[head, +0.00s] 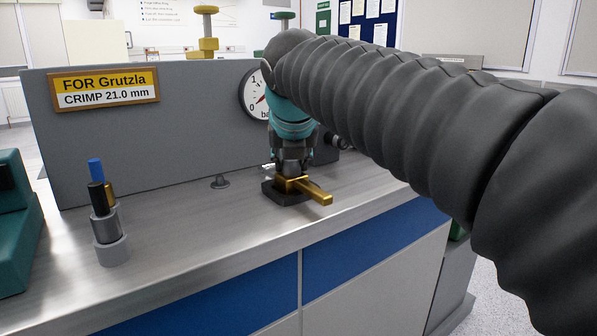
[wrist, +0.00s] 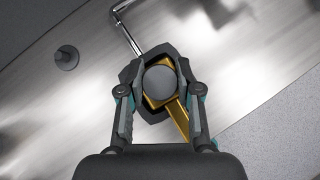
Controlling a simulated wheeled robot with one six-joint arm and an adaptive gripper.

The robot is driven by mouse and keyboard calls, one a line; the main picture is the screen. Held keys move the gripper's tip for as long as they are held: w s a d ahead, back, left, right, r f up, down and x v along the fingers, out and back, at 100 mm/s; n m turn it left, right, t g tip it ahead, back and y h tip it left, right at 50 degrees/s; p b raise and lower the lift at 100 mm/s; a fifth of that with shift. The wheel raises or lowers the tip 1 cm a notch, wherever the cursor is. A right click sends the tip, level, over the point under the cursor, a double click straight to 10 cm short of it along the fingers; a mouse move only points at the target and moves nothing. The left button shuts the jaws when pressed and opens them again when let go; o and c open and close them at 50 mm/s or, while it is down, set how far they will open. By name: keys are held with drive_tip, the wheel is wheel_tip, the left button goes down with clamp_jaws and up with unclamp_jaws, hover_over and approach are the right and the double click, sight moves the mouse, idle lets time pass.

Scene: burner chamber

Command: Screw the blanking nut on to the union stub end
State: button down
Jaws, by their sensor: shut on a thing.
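My gripper (head: 293,165) is low over the metal bench top, its fingers closed around a grey round-topped piece, which looks like the blanking nut (wrist: 160,84). In the wrist view the nut sits between the fingertips (wrist: 159,78). Directly below it is a brass fitting (head: 300,186) with a flat bar pointing to the front right, on a dark block (head: 281,196). The fitting also shows in the wrist view (wrist: 177,120); it looks like the union stub end's body. The thread is hidden, so I cannot tell how far the two are engaged.
A grey panel (head: 150,130) with a sign and a pressure gauge (head: 256,95) stands behind. A stand with blue and black pieces (head: 107,225) is further left, beside a green case (head: 15,225). The bench front is clear.

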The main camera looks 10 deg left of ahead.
drive_tip(key=c, duration=0.7)
unclamp_jaws()
drive_tip(key=shift+f, duration=0.1)
drive_tip(key=v, duration=1.2)
drive_tip(key=s+d+f+m+g+h, duration=0.1)
drive_tip(key=s+d+f+m+h, duration=0.15)
drive_tip(key=d+f+m, duration=1.5)
drive_tip(key=s+d+f+m, duration=0.3)
drive_tip(key=s+f+m, duration=0.1)
drive_tip(key=m, duration=0.3)
drive_tip(key=s+d+f+m, duration=0.3)
drive_tip(key=d+f+m, duration=0.1)
drive_tip(key=f+m, duration=0.2)
drive_tip(key=s+d+f+m+g, duration=0.1)
drive_tip(key=s+d+f+m, duration=0.3)
drive_tip(key=m, duration=0.5)
drive_tip(key=shift+s+d+f, duration=0.15)
drive_tip(key=shift+s+f, duration=0.05)
drive_tip(key=shift+f, duration=0.3)
drive_tip(key=shift+s+d+f, duration=0.1)
drive_tip(key=shift+s+f, duration=0.05)
drive_tip(key=shift+f, duration=0.3)
